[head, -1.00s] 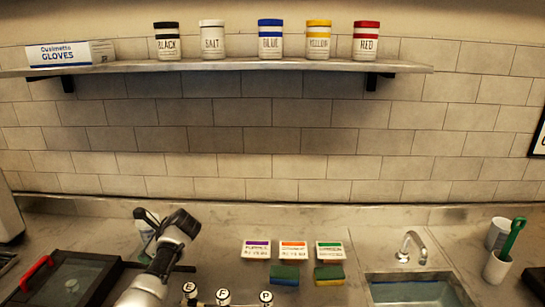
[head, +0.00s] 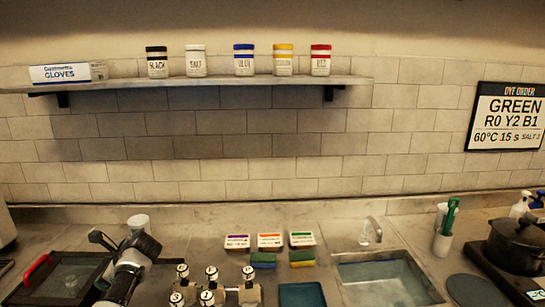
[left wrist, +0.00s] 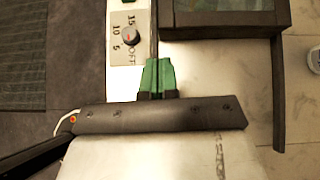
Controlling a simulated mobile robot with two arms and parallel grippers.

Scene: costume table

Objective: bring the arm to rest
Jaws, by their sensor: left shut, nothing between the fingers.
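My left arm comes in at the lower left of the head view, and my left gripper (head: 138,246) is above the counter beside a dark-framed, glass-lidded box (head: 70,281). In the left wrist view the green fingertips of my left gripper (left wrist: 157,66) are together with nothing between them. They point toward a pale panel with a timer dial (left wrist: 130,35). Whether they touch anything cannot be told. My right gripper is in neither view.
Several bottles with lettered caps (head: 211,275) stand right of my left arm. Sponges (head: 263,260), a sink (head: 385,280), a cup with a green-handled brush (head: 442,243) and a black pot (head: 516,243) lie farther right. A shelf of jars (head: 215,84) hangs above.

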